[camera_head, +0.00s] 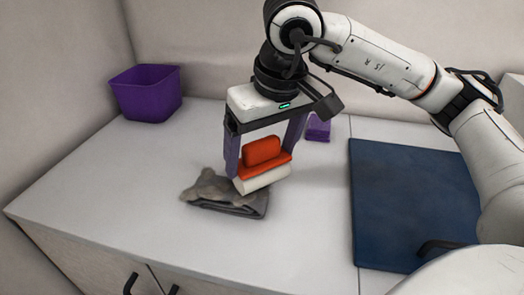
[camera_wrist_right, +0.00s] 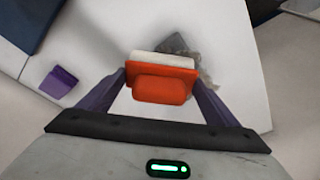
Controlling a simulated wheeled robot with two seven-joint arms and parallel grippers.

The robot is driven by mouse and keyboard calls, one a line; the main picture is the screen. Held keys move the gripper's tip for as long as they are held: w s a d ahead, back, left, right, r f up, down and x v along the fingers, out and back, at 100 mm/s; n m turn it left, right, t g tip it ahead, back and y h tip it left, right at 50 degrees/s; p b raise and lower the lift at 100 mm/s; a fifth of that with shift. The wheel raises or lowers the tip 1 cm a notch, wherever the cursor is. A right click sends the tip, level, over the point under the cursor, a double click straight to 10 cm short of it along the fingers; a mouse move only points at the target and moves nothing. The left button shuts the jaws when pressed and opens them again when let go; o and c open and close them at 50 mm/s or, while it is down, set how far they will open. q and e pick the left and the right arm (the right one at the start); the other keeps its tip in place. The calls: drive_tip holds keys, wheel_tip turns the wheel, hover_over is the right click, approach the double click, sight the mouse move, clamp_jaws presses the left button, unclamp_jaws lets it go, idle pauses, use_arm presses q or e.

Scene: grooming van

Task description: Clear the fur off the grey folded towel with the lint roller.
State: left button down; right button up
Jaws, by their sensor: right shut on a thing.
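The grey folded towel (camera_head: 232,203) lies on the white counter, with a brownish fur patch (camera_head: 209,188) on its left part. My right gripper (camera_head: 262,168) is above the towel's right side, shut on the orange handle of the lint roller (camera_head: 264,151). The roller's white cylinder (camera_head: 262,180) hangs lowest, at or just above the towel; I cannot tell whether it touches. In the right wrist view the lint roller (camera_wrist_right: 161,90) sits between the purple fingers and hides part of the towel (camera_wrist_right: 176,45). My left gripper is not in view.
A purple bin (camera_head: 147,93) stands at the back left. A small purple block (camera_head: 317,128) lies behind the gripper. A dark blue mat (camera_head: 412,205) covers the counter on the right. The counter in front of the towel is clear.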

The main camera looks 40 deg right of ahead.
drive_tip(key=shift+f, duration=0.35)
drive_tip(key=shift+r, duration=0.1)
